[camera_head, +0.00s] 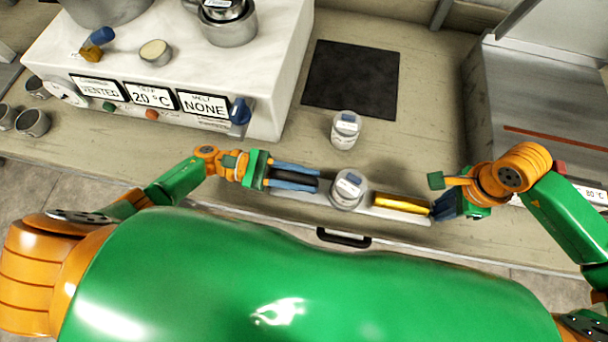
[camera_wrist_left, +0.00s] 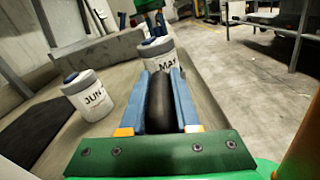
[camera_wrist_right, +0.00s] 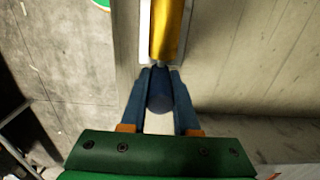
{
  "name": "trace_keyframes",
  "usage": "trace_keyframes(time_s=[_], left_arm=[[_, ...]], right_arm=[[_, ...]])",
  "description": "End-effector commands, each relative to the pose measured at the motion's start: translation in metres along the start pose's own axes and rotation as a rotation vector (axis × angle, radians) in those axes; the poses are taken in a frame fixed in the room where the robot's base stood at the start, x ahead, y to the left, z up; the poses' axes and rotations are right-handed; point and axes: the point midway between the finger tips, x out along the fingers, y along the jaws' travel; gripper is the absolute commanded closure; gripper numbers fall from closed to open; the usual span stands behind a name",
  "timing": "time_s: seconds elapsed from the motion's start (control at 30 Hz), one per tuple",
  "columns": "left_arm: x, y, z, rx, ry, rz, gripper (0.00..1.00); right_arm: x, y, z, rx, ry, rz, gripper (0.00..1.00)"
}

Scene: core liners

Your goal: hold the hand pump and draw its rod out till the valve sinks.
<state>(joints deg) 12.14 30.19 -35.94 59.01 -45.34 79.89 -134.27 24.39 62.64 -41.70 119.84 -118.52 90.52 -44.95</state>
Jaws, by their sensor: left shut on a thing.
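The hand pump lies along a white base in the head view. Its black grip (camera_wrist_left: 160,103) is at the left, its gold barrel (camera_head: 402,203) at the right, and a blue knob (camera_wrist_right: 160,92) is on the barrel's right end. My left gripper (camera_head: 293,178) is shut on the black grip. My right gripper (camera_head: 440,208) has its fingers apart, one on each side of the blue knob. I cannot make out whether they touch it. A white lidded jar labelled MAY (camera_wrist_left: 160,60) stands between grip and barrel. The rod and valve cannot be clearly told.
Another lidded jar, labelled JUN (camera_wrist_left: 92,97), stands behind the pump, near a black mat (camera_head: 350,78). A white machine (camera_head: 205,65) with displays, one reading NONE, is at the back left. A metal sink-like unit (camera_head: 540,100) is at the right. A black drawer handle (camera_head: 343,237) is at the bench front.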

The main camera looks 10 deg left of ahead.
Motion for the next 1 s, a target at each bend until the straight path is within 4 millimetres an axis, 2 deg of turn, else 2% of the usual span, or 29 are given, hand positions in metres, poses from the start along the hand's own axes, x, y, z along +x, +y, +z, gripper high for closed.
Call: trace_keyframes(time_s=[0.03, 0.07, 0.1, 1.0], left_arm=[[0.000, 0.000, 0.000, 0.000, -0.001, 0.000, 1.00], [0.000, 0.000, 0.000, 0.000, -0.001, 0.000, 1.00], [0.000, 0.000, 0.000, 0.000, -0.001, 0.000, 1.00], [0.000, 0.000, 0.000, 0.000, -0.001, 0.000, 1.00]], right_arm=[[0.000, 0.000, 0.000, 0.000, 0.000, 0.000, 0.89], [0.000, 0.000, 0.000, 0.000, 0.000, 0.000, 0.97], [0.000, 0.000, 0.000, 0.000, 0.000, 0.000, 1.00], [0.000, 0.000, -0.024, 0.002, 0.004, 0.003, 1.00]])
